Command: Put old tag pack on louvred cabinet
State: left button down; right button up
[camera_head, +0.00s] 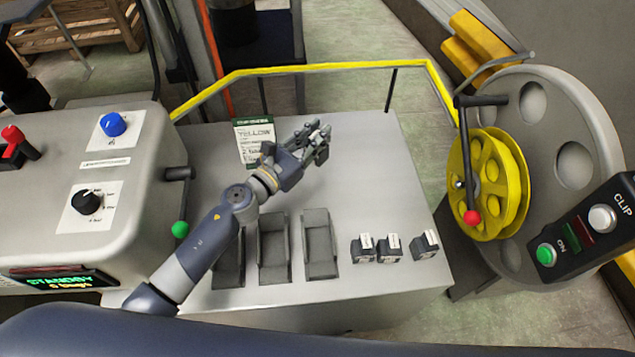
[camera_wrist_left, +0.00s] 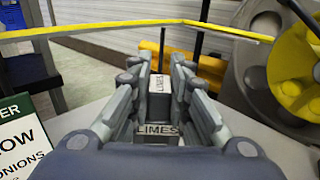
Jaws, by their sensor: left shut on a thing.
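My left gripper (camera_head: 318,139) is over the far part of the grey work surface, and it also shows in the left wrist view (camera_wrist_left: 160,85). It is shut on a small dark pack with white labels reading LIMES (camera_wrist_left: 159,84), held between the two fingers. I take this as the old tag pack; most of it is hidden by the fingers. My right gripper is not in view.
Three small black packs with white tops (camera_head: 390,249) stand at the front right of the work surface (camera_head: 385,190), beside several grey trays (camera_head: 319,244). A YELLOW sign (camera_head: 250,135) stands behind my left forearm. A yellow rail (camera_head: 330,66) borders the back. A yellow reel (camera_head: 487,185) is right.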

aim_at(316, 159)
pick_arm(q)
notch_tip(316, 159, down, 4)
jog(key=shift+r+b, duration=0.1)
jog(key=shift+b, duration=0.6)
notch_tip(316, 159, down, 4)
jog(key=shift+f+b, duration=0.2)
jog(key=shift+b, duration=0.65)
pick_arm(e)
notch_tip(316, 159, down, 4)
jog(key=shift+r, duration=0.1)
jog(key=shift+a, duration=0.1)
pick_arm(q)
jog(key=shift+f, duration=0.1)
jog(key=c, duration=1.5)
grip_release()
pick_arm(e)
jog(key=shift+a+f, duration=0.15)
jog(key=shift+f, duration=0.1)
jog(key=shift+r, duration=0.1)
